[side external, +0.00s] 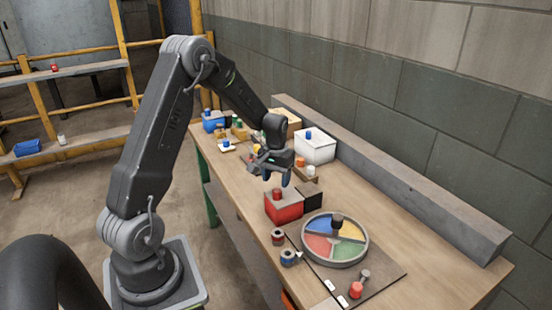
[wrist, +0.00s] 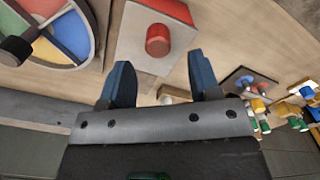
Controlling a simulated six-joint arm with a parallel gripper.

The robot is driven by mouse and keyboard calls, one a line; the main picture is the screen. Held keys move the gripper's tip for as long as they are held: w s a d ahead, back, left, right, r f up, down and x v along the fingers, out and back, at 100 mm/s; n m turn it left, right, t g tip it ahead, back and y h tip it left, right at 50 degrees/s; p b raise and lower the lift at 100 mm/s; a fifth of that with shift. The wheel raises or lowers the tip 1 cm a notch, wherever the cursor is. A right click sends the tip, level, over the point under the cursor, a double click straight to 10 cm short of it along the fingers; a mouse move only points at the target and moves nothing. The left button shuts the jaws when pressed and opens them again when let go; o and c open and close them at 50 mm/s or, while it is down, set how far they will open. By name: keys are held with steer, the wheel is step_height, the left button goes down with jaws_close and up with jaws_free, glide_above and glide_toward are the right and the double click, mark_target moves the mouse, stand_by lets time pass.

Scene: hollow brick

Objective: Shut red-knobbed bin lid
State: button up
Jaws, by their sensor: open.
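The red bin (side external: 284,211) stands on the workbench, with a grey lid (side external: 287,198) and a red knob (side external: 276,193) on top. The wrist view shows the pale grey lid (wrist: 135,38) with its red knob (wrist: 158,40) just beyond my fingertips. The lid lies over the bin, but I cannot tell whether it is fully closed. A dark block or panel (side external: 313,196) stands right beside the bin. My gripper (side external: 277,178) hangs just above the bin, blue fingers down. In the wrist view its fingers (wrist: 162,78) are apart, with nothing held between them.
A round tray (side external: 364,251) with coloured sectors and a dark knob is close in front of the bin. Spools (side external: 288,258) lie at its left. A white box (side external: 314,148) with a blue knob and several small items stand behind. A grey ledge (side external: 400,190) runs along the wall.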

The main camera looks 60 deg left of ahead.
mark_target(276, 190)
step_height(276, 190, up, 9)
steer(key=shift+f, duration=0.1)
stand_by(0.3)
steer(key=s+d+r+m+t, duration=0.1)
steer(key=s+d+r+m, duration=0.1)
steer(key=s+d+r, duration=0.4)
steer(key=s+d+r+m+t, duration=0.1)
steer(key=d+r+t, duration=0.1)
steer(key=d+r, duration=0.5)
steer(key=s+d+f+m+t, duration=0.1)
steer(key=s+d+m+t, duration=0.1)
steer(key=s+d, duration=0.8)
steer(key=shift+s+d+m+t, duration=0.25)
steer(key=shift+s+m+t, duration=0.05)
steer(key=shift+s+m, duration=0.65)
